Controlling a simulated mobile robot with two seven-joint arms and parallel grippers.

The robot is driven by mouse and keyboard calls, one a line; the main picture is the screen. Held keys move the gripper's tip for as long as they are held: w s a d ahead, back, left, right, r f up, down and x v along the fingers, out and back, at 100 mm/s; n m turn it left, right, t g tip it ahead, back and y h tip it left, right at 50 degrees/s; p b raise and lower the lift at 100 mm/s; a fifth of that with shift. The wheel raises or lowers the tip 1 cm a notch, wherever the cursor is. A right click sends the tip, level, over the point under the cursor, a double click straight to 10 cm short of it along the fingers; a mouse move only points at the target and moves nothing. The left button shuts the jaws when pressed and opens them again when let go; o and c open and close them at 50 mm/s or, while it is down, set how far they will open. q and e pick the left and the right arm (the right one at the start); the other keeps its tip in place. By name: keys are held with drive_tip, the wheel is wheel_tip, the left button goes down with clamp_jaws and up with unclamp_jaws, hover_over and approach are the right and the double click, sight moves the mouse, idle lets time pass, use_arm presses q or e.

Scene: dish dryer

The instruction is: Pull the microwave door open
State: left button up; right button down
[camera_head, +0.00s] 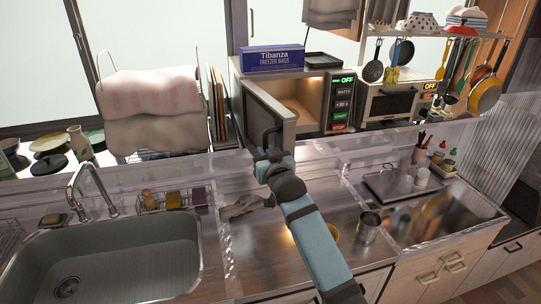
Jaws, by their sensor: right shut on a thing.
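The microwave (312,78) stands on the back counter with its control panel (341,102) on the right side. Its door (268,100) is partly open, swung out toward me on its left side, and part of the pale inside shows. My right gripper (271,143) is at the door's free edge, shut on the dark door handle (269,131). My blue right arm reaches up to it from the lower right. My left gripper is not in view.
A box of freezer bags (272,58) and a dark tray (324,61) lie on the microwave. A toaster oven (391,103) stands to the right, a towel rack (155,138) to the left. A grey item (246,206) and a metal cup (368,227) are on the front counter.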

drive_tip(key=shift+a, duration=0.15)
idle(0.4)
drive_tip(key=c, duration=1.4)
unclamp_jaws()
drive_tip(key=shift+s, duration=0.1)
drive_tip(key=b+v, duration=0.2)
drive_tip(key=v, duration=1.1)
drive_tip(key=shift+s, duration=0.35)
